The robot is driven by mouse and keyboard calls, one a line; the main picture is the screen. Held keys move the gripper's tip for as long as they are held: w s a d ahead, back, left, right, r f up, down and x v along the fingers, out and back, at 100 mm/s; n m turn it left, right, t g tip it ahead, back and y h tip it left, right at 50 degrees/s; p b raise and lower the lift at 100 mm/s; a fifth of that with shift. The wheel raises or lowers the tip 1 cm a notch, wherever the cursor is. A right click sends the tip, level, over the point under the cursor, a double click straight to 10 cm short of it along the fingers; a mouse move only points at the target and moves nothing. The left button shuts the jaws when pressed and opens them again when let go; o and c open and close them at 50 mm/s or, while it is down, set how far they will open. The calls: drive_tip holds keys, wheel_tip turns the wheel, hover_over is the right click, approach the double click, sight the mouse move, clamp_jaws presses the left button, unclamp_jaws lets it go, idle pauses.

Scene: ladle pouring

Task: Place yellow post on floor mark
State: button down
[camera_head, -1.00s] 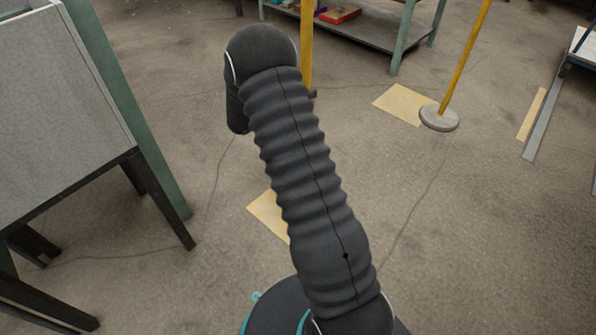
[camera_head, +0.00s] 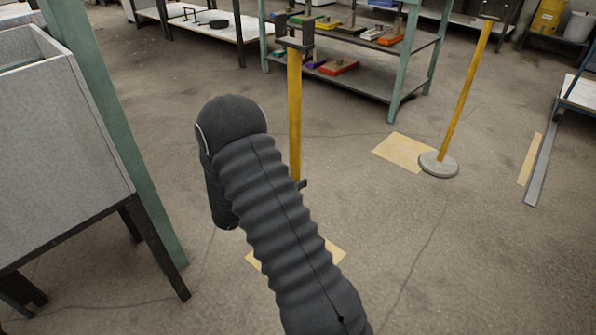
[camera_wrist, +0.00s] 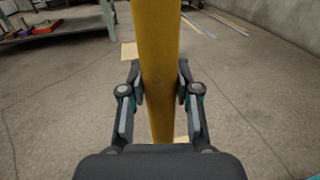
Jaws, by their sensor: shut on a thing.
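A yellow post (camera_head: 295,115) stands about upright behind my arm in the head view, its foot hidden. My gripper is shut on it: in the wrist view both fingers (camera_wrist: 160,88) press on the post (camera_wrist: 158,45) from either side. Only a bit of the gripper (camera_head: 302,184) shows past my arm in the head view. A pale yellow floor mark (camera_head: 335,250) lies partly hidden under my arm's outline. I cannot tell whether the post touches the floor or the mark. Another floor mark (camera_head: 402,152) lies farther right, beside a second yellow post (camera_head: 465,85) on a round base (camera_head: 438,165).
A grey bin on dark legs (camera_head: 60,140) and a green upright (camera_head: 115,130) stand close on the left. A green-framed shelf (camera_head: 375,75) with coloured items is behind. A grey rail (camera_head: 545,150) lies at right. The floor on the right is mostly clear.

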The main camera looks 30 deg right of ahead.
drive_tip(key=shift+s+a+f+b, duration=0.15)
drive_tip(key=shift+f+b, duration=0.25)
drive_tip(key=shift+f, duration=1.65)
drive_tip(key=c, duration=0.8)
unclamp_jaws()
drive_tip(key=shift+f, duration=0.1)
